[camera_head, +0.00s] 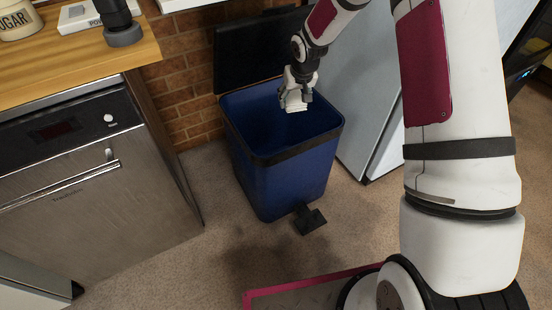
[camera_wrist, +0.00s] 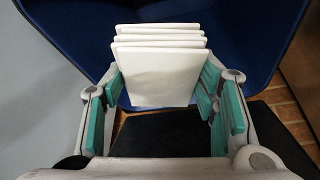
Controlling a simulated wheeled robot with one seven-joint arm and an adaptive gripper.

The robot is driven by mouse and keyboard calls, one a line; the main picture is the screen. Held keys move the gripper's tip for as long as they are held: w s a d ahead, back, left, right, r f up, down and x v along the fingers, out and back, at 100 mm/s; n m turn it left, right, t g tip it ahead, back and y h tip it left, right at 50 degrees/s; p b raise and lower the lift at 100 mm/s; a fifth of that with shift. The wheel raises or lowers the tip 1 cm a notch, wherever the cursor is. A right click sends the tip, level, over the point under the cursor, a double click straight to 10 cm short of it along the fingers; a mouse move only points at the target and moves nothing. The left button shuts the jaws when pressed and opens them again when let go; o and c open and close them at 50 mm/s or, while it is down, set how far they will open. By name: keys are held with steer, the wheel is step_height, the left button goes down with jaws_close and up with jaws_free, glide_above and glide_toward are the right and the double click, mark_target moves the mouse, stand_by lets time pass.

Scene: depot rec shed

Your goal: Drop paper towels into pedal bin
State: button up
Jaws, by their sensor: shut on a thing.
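The pedal bin (camera_head: 282,172) is blue with a black rim band and stands on the carpet against the brick wall. Its black lid (camera_head: 255,50) is raised at the back, and its black pedal (camera_head: 310,220) sticks out in front. My gripper (camera_head: 296,100) hangs over the open mouth of the bin. In the wrist view my gripper (camera_wrist: 163,95) is shut on a stack of several white folded paper towels (camera_wrist: 155,78), held between the teal finger pads. Blue bin wall (camera_wrist: 262,38) shows beyond and around the stack. The bin's floor is hidden in the head view.
A steel dishwasher (camera_head: 85,180) under a wooden counter (camera_head: 75,55) stands to the left. A pale grey appliance (camera_head: 372,90) stands close to the right of the bin. Bare carpet (camera_head: 225,245) lies in front.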

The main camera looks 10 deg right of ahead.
steer(key=shift+f+b, duration=0.8)
steer(key=shift+f, duration=0.7)
steer(key=o, duration=1.3)
steer(key=shift+c, duration=0.2)
steer(key=v, duration=1.2)
